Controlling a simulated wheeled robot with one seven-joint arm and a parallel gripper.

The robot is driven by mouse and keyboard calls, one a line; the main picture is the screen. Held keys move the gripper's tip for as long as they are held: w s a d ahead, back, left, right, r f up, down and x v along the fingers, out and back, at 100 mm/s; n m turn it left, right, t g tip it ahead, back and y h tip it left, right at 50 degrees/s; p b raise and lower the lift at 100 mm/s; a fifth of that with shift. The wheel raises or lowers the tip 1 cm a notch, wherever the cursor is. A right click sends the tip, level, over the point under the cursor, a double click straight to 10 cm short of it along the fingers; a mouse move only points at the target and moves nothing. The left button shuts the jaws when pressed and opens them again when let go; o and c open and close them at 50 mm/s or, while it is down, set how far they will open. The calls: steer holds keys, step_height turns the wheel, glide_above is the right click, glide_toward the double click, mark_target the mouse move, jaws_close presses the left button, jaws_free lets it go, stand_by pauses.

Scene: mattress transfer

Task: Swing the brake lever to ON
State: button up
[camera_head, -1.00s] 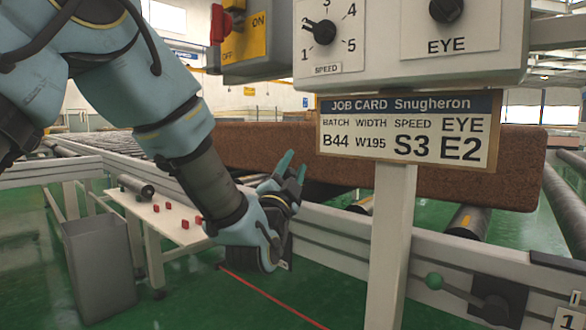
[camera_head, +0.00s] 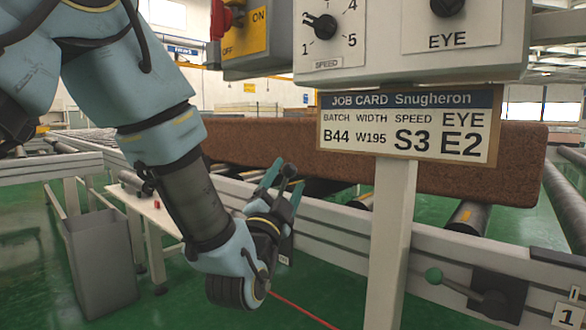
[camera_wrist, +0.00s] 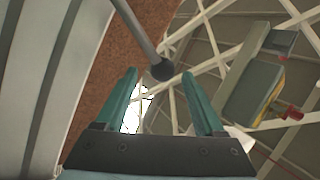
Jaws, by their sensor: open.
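A lever with a green ball knob (camera_head: 433,276) sits on a dark bracket on the front rail, at the lower right of the head view. It leans up and left, with its knob apart from my gripper. My gripper (camera_head: 283,177) is open and empty in front of the rail, left of the sign post, its fingers pointing up. In the wrist view a grey rod with a dark ball knob (camera_wrist: 162,69) shows between and just beyond my open fingertips (camera_wrist: 160,75). I cannot tell whether this is the same lever, or whether it touches a finger. No ON mark shows at the lever.
The white post (camera_head: 391,235) carries a job card (camera_head: 410,128) and a dial panel (camera_head: 420,60). A switch box (camera_head: 250,35) marked ON and OFF hangs upper left. A brown mattress (camera_head: 470,160) lies on the rollers. A grey bin (camera_head: 100,265) stands lower left.

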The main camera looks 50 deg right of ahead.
steer(key=shift+g, duration=0.3)
steer(key=shift+v, duration=2.3)
steer(key=w+a+f+n+t+y, duration=0.1)
steer(key=w+a+f+n+y, duration=0.4)
steer(key=w, duration=0.6)
steer(key=w+a+f+n+t+y, duration=0.1)
steer(key=w+a+f+n+y, duration=0.3)
steer(key=w+a+f+y, duration=0.5)
steer(key=w+a+n+y, duration=0.1)
steer(key=w+a+n, duration=0.4)
steer(key=a, duration=0.4)
steer(key=a+f+n+g+y, duration=0.2)
steer(key=a, duration=0.6)
steer(key=a+f+n+g+y, duration=0.2)
steer(key=a+f+n, duration=0.1)
steer(key=a, duration=0.5)
steer(key=s+a+n+g+y, duration=0.35)
steer(key=s+a+n, duration=0.35)
steer(key=a, duration=0.5)
step_height(320, 180, up, 32)
steer(key=s+m+p, duration=0.1)
steer(key=p, duration=3.2)
steer(key=shift+d+m+h, duration=0.25)
steer(key=shift+m+h, duration=0.15)
steer(key=shift+h, duration=0.05)
